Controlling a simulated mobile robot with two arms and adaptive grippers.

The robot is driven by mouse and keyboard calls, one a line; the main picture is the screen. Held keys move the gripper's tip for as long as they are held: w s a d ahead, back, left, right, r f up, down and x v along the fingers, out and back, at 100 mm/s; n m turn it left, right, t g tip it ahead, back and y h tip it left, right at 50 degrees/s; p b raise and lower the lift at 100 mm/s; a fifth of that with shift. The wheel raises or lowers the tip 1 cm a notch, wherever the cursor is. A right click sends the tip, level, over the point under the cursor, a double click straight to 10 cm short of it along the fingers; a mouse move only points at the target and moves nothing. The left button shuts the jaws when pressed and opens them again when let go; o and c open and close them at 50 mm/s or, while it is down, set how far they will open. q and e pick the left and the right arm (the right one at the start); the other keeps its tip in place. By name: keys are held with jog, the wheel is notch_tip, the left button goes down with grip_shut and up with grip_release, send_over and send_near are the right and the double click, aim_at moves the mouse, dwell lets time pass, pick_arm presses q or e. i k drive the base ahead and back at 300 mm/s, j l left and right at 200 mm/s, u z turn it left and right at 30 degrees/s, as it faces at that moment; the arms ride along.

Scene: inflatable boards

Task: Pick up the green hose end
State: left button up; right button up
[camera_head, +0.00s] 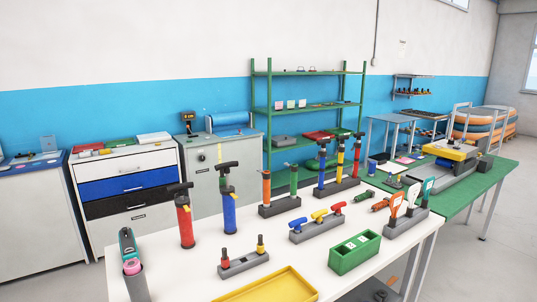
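A small green piece (364,196) that looks like a hose end lies on the white table (180,275), toward its far right edge. It is small in the picture, so its exact shape is hard to tell. An orange-red piece (380,204) of similar size lies just to its right. The green piece looks uncovered, with nothing on top of it. Neither of my grippers is in view.
Hand pumps (185,220) stand upright on the table. Near the green piece are a grey block with coloured handles (316,229), a green box (355,253) and a rack of paddle-shaped tools (407,218). A yellow tray (270,287) lies in front.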

aim_at(223, 179)
jog(key=i+j+z, duration=0.15)
jog(key=j+z, duration=0.3)
jog(key=i+j+z, duration=0.1)
jog(key=j+z, duration=0.2)
jog(key=z, duration=0.15)
jog(key=j+z, duration=0.4)
